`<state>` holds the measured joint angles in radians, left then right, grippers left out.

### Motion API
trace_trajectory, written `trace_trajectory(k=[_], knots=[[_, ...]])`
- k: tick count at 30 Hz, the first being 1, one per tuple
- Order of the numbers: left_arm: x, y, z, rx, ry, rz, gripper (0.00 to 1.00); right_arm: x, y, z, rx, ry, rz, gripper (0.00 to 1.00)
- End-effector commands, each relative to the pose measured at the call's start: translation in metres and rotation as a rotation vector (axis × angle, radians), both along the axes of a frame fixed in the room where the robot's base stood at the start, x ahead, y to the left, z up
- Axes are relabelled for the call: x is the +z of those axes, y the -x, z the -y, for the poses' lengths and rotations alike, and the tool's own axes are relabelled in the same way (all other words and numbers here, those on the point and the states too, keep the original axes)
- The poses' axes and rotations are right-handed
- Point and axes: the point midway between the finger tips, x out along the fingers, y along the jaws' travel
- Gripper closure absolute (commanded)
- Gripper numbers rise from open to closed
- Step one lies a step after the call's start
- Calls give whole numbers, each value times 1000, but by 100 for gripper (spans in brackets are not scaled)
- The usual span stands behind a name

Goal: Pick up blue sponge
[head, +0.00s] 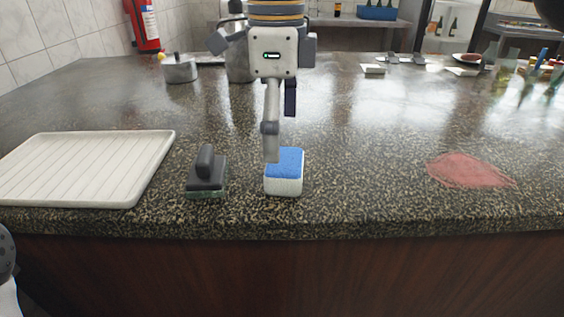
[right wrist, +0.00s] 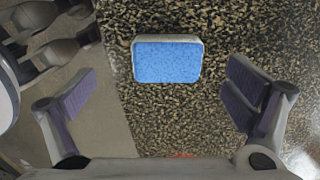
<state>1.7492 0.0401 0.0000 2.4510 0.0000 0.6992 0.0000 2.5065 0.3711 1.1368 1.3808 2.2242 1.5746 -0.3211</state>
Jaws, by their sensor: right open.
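The blue sponge (head: 286,163) is a small block with a blue top and whitish sides, lying flat on the speckled stone counter near its front edge. My right gripper (head: 278,128) is above it, pointing down, and one finger overlaps its back left corner in the head view. In the right wrist view the sponge (right wrist: 167,62) lies between the lines of the two widely spread fingers, above centre. My right gripper (right wrist: 158,95) is open and empty. I cannot tell the exact height gap. My left gripper is not in view.
A dark-handled scrubber (head: 207,172) stands just left of the sponge. A white ribbed tray (head: 150,165) lies farther left. A red patch (head: 470,171) marks the counter (head: 370,180) at right. A metal pot (head: 180,70) is at the back. The counter between sponge and red patch is clear.

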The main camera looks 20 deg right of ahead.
Motion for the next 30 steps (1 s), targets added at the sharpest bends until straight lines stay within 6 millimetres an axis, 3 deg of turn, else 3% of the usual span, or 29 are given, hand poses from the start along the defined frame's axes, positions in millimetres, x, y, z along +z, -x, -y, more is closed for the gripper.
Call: trace_trajectory(k=[12,19,20,25,26,30], knots=[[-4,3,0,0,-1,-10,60,-65,-7,-1,0,1,-1,3],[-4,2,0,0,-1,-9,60,-68,-7,-2,-1,0,2,3],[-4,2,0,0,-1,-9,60,-68,-7,-2,-1,0,2,6],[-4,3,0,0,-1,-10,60,-68,-7,-2,-1,0,2,44],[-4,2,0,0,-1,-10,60,-68,-7,-2,-1,-1,1,48],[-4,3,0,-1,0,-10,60,-68,-7,-1,0,0,1,48]])
